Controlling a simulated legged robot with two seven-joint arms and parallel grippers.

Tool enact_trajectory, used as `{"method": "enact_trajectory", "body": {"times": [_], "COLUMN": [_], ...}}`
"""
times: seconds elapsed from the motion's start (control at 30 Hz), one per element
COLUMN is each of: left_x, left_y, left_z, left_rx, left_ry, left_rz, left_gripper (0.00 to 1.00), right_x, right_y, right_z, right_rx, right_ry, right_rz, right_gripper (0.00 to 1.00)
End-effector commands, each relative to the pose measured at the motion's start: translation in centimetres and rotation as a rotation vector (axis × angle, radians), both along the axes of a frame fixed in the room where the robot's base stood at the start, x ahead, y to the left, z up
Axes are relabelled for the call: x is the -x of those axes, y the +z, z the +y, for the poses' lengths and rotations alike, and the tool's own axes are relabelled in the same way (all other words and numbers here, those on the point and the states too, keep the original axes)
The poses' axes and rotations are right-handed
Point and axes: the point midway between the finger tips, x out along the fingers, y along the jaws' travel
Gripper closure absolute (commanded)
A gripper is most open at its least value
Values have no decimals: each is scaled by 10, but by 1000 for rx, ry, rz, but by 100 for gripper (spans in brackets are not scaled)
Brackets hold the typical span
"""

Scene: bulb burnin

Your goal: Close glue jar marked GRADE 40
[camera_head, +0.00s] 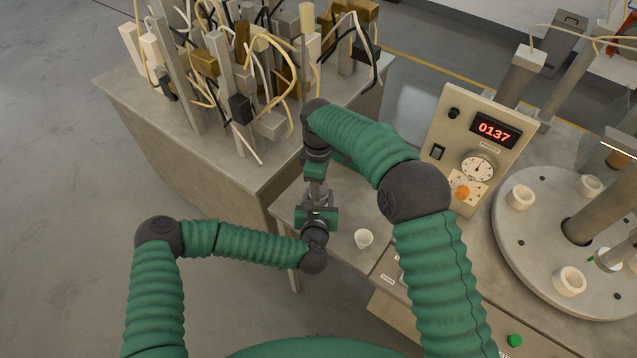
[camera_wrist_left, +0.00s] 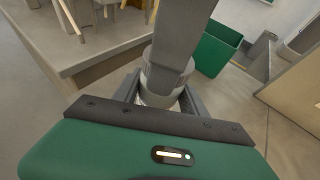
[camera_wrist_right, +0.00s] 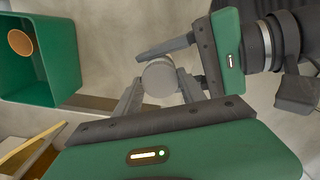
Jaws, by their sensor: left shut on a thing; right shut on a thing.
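A small pale round jar (camera_wrist_right: 160,80) with a grey round top is held between both of my grippers, off the bench's left edge. In the left wrist view the jar (camera_wrist_left: 160,84) shows partly, behind a grey finger-like part that covers its top. My left gripper (camera_head: 317,205) is shut on the jar from the side. My right gripper (camera_head: 317,182) reaches down from above and is shut on its upper part, seemingly the lid. The fingers of both grippers close around it in the right wrist view. No GRADE 40 marking is readable, and I cannot tell how the lid sits.
A control box (camera_head: 480,150) reading 0137 and a round plate (camera_head: 530,250) with white sockets lie to the right. A cluttered cabinet (camera_head: 190,150) stands behind left. A green bin (camera_wrist_right: 38,60) is below.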

Motion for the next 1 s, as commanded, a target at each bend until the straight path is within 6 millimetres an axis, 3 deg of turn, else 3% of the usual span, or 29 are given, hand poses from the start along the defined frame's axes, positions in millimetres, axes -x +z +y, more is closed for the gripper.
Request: {"method": "enact_trajectory", "body": {"times": [0.3,0.43,0.6,0.63,0.7,0.8,1.0], "left_x": [2,2,2,2,2,2,1], "left_y": [0,0,0,0,0,0,0], "left_z": [-3,-3,-4,-4,-4,-3,-2], "left_rx": [0,0,0,0,0,0,0], "left_ry": [-9,-10,-12,-12,-12,-9,-5], "left_rz": [1,1,2,2,2,2,1], "left_gripper": [100,100,100,100,100,100,100], "right_x": [-3,-3,-4,-4,-3,-3,-2], "right_y": [1,1,1,1,1,1,0], "right_z": [2,2,2,2,2,2,1], "right_rx": [-3,-5,-8,-8,-6,-4,0], "right_ry": [-1095,-1411,-1428,-1428,-1427,-1426,-1426], "right_rz": [-9,-9,-8,-8,-7,-5,-4], "right_gripper": [100,100,100,49,40,27,27]}}
